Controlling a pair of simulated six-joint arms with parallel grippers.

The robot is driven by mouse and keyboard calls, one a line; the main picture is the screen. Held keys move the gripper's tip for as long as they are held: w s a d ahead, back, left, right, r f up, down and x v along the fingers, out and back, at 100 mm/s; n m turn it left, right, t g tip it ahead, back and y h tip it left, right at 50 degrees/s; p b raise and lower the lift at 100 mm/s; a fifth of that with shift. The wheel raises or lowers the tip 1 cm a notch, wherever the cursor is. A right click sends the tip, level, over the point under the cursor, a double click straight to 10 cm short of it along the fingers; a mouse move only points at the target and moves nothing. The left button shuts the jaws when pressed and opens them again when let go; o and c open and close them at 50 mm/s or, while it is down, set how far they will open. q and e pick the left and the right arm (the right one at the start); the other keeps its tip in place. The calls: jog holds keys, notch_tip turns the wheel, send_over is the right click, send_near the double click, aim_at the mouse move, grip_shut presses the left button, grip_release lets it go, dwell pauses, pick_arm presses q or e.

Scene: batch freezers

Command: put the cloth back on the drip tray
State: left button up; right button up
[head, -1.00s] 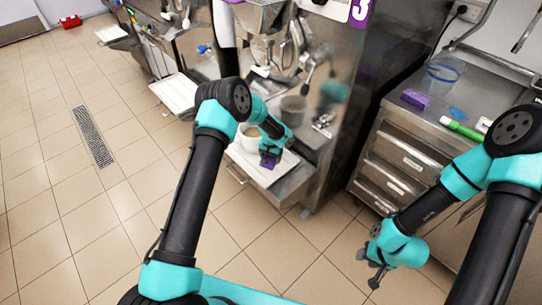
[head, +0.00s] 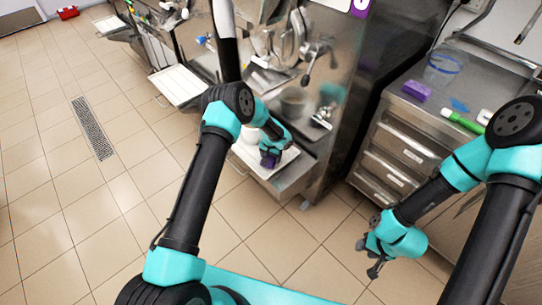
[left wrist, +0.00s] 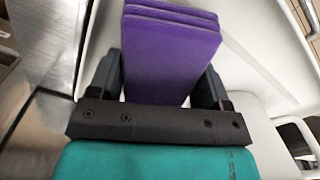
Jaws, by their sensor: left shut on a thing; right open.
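The purple folded cloth (left wrist: 170,45) is between the fingers of my left gripper (left wrist: 160,85) in the left wrist view, and the fingers are shut on it. In the head view my left gripper (head: 271,158) and the cloth (head: 268,160) are at the white drip tray (head: 286,160) on the front of the nearest machine. The tray (left wrist: 255,50) also lies below the cloth in the left wrist view. I cannot tell whether the cloth touches it. My right gripper (head: 372,258) is open and empty, above the floor at the lower right.
On the steel counter at the right are another purple cloth (head: 417,91), a green-handled tool (head: 462,122) and a clear tub (head: 442,70). Another white tray (head: 180,85) is further left.

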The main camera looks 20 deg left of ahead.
pick_arm(q)
jog(key=shift+f, duration=0.65)
dwell(0.4)
jog(key=o, duration=0.9)
jog(key=shift+o, duration=0.2)
notch_tip(320, 180, up, 17)
jog(key=shift+r, duration=0.2)
dwell(0.3)
jog(key=s+f+n+h, duration=0.15)
jog(key=s+f, duration=0.25)
jog(key=s, duration=0.5)
jog(key=s+f+h, duration=0.2)
jog(key=s+f, duration=0.2)
jog(key=s, duration=0.5)
jog(key=s+a+n, duration=0.2)
jog(key=s, duration=1.5)
jog(key=shift+s+t, duration=0.35)
jog(key=shift+t, duration=0.05)
